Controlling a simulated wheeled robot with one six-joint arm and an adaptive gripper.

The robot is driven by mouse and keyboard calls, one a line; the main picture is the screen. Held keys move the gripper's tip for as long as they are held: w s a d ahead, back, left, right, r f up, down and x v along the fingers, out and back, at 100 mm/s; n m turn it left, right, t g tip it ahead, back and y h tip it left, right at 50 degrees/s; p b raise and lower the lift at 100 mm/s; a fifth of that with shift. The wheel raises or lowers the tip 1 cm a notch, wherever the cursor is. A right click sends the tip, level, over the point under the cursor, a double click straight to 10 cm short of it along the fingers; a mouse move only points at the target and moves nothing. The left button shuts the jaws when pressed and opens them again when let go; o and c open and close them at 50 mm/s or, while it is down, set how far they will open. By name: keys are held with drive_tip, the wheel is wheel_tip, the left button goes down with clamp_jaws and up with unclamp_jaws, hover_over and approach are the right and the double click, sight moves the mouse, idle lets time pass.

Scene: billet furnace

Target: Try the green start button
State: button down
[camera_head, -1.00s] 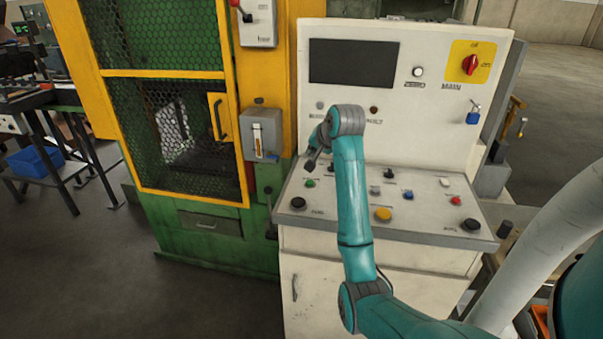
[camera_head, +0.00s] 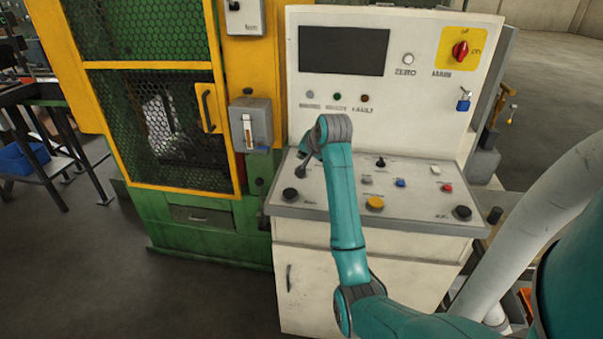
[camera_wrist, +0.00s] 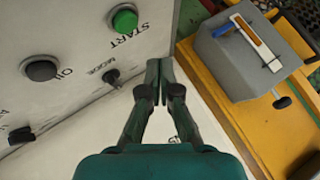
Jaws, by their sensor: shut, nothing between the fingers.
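The green start button (camera_wrist: 124,19) shows in the wrist view near the top, beside the printed word START. It is a round raised button on the pale panel. In the head view my gripper (camera_head: 302,168) points down over the left part of the control desk (camera_head: 330,212).
A mode switch (camera_wrist: 112,77) and a black button (camera_wrist: 41,70) lie close by in the wrist view. The desk also has a yellow button (camera_head: 375,203), a blue one (camera_head: 400,183) and a red one (camera_head: 447,188). A grey switch box (camera_head: 251,125) stands left of the desk.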

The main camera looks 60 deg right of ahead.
drive_tip(key=shift+f, duration=1.7)
drive_tip(key=shift+f, duration=0.4)
drive_tip(key=shift+f, duration=0.45)
idle(0.9)
drive_tip(key=shift+r, duration=0.9)
drive_tip(key=shift+r, duration=0.1)
drive_tip(key=shift+r, duration=2.4)
